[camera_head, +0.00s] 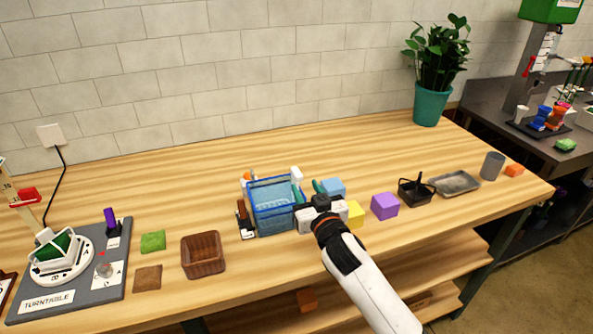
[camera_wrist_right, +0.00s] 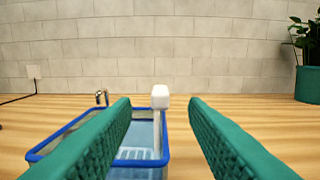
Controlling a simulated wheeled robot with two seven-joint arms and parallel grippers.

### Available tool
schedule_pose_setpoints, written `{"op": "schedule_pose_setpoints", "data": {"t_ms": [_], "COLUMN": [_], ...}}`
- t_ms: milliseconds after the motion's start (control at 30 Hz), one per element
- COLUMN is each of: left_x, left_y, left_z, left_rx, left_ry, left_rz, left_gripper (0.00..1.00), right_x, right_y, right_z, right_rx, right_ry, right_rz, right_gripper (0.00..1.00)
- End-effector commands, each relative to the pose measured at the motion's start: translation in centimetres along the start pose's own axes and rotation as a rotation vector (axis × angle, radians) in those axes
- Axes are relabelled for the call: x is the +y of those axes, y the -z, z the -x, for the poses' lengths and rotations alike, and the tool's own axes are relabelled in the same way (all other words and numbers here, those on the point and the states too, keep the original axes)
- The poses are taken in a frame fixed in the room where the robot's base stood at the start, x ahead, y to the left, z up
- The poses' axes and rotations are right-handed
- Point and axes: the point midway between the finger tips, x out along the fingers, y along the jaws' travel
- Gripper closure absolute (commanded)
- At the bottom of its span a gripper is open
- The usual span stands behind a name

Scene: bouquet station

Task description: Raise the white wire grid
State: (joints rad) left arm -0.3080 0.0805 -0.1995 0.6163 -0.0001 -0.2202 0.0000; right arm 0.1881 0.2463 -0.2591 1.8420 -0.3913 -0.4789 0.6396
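A clear tank with a blue rim (camera_head: 272,233) holds blue water on the bench. The white wire grid (camera_wrist_right: 133,155) shows low inside it in the right wrist view. A white post with a square white knob (camera_wrist_right: 160,97) stands upright at the tank's right side; the knob also shows in the head view (camera_head: 296,173). My right gripper (camera_wrist_right: 160,112) is open, its green fingers to either side of the knob in the wrist view. The knob looks ahead of the fingertips, with no contact visible. My left gripper is not in view.
A blue block (camera_head: 333,187), a yellow block (camera_head: 355,214) and a purple block (camera_head: 384,206) stand right of the tank. A brown basket (camera_head: 203,255) and a dark-handled item (camera_head: 243,218) are on its left.

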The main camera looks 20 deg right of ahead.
Motion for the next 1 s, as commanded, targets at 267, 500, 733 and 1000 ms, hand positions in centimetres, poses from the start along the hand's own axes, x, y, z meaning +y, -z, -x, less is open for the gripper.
{"op": "schedule_pose_setpoints", "data": {"t_ms": [267,500,733,1000], "left_x": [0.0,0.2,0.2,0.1], "left_y": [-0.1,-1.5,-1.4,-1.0], "left_z": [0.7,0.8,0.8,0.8], "left_rx": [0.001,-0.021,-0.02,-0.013], "left_ry": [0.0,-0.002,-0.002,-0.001], "left_rz": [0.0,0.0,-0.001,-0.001], "left_gripper": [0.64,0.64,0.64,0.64], "right_x": [0.0,0.0,0.0,0.0], "right_y": [-0.2,-0.1,0.0,0.0], "right_z": [-5.2,-7.1,-7.3,-7.3], "right_rx": [0.0,0.0,0.001,0.001], "right_ry": [0.0,0.0,-0.001,0.0], "right_rz": [0.001,0.001,0.001,0.001], "right_gripper": [0.6,0.6,0.6,0.88]}}
